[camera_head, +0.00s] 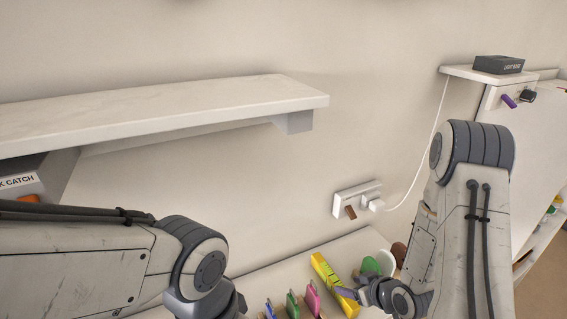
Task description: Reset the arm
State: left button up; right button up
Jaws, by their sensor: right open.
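My right arm (465,220) comes down from the right, bent at its upper joint. My right gripper (352,291) is low over the worktop, small and partly hidden by its own wrist, and its jaws are open. It is close to a yellow patterned piece (326,270); I cannot tell if they touch. I see nothing held in it. My left arm (80,265) comes in from the left below the wall shelf, and its gripper is below the picture.
A white shelf (170,108) overhangs the left. Pink (313,297) and green (292,304) pieces stand upright on the worktop (345,249). A green piece (371,265) lies by a white bowl (387,262). A power strip (357,198) with a cable is on the wall.

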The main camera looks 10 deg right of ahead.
jog(key=shift+w+d+r, duration=0.15)
jog(key=shift+r, duration=0.25)
jog(key=s+a+r+m+g+h, duration=0.4)
jog(key=s+r, duration=0.3)
jog(key=r, duration=0.5)
jog(key=s+a+n+g+y+b, duration=0.2)
jog(key=s+a+n+g+b, duration=0.2)
jog(key=s+a, duration=1)
jog(key=s+n+b, duration=0.1)
jog(key=n+b, duration=0.1)
jog(key=n, duration=0.1)
jog(key=shift+s, duration=0.15)
jog(key=shift+a, duration=0.1)
